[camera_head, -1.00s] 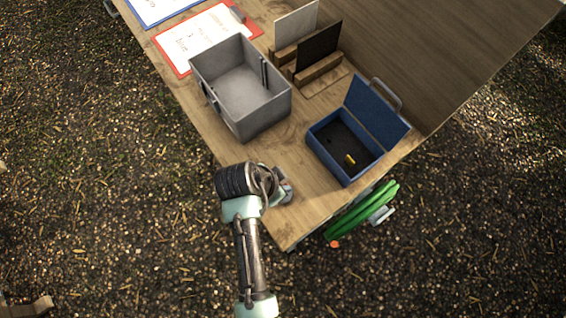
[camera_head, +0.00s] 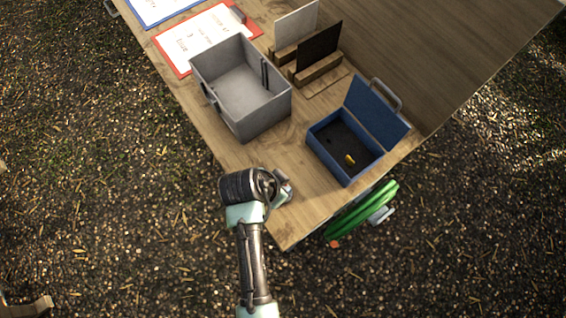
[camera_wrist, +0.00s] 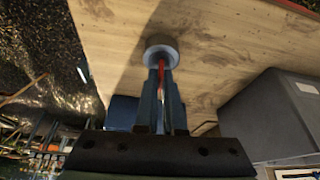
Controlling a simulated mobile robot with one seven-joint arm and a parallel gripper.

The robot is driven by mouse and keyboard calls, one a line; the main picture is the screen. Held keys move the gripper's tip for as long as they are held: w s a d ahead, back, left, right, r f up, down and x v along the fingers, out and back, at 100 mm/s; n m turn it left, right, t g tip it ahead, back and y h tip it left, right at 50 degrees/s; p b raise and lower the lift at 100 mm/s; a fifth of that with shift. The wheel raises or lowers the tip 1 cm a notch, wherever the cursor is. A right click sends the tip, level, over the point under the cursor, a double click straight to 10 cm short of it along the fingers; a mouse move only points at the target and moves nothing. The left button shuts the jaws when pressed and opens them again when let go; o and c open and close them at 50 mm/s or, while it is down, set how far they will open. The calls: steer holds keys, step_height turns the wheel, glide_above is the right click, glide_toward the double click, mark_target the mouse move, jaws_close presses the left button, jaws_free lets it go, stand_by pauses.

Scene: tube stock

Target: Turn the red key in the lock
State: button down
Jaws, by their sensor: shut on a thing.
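In the wrist view, my gripper (camera_wrist: 163,98) is shut on the red key (camera_wrist: 163,72), a thin red strip between the two dark fingers. The fingertips are close to a round grey lock (camera_wrist: 161,52) on the wooden table. The key points toward the lock, but its tip and the keyhole are hidden, so I cannot tell how far in it sits or its turn angle. In the head view, my gripper (camera_head: 283,188) is over the table's near corner, and the key is hidden there.
A grey open bin (camera_head: 238,112) stands behind my gripper, and an open blue box (camera_head: 318,157) with a yellow item stands to the right. Card holders (camera_head: 318,68) and clipboards (camera_head: 182,70) are farther back. A green hose coil (camera_head: 350,220) hangs at the table's edge.

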steer(key=shift+n+t+y+p, duration=0.35)
steer(key=shift+n+p, duration=0.5)
steer(key=shift+n, duration=0.55)
steer(key=shift+n+t+y+p, duration=0.25)
steer(key=shift+n+y+p, duration=0.2)
steer(key=shift+n+p, duration=0.65)
steer(key=shift+n+b, duration=0.3)
steer(key=shift+n, duration=0.1)
steer(key=shift+r+n+y+p, duration=0.1)
steer(key=shift+n+y+p, duration=0.45)
steer(key=shift+n, duration=0.65)
steer(key=shift+n+y+p, duration=0.45)
steer(key=shift+n+p, duration=0.2)
steer(key=shift+n, duration=0.55)
steer(key=shift+n+y, duration=0.4)
steer(key=shift+n, duration=0.7)
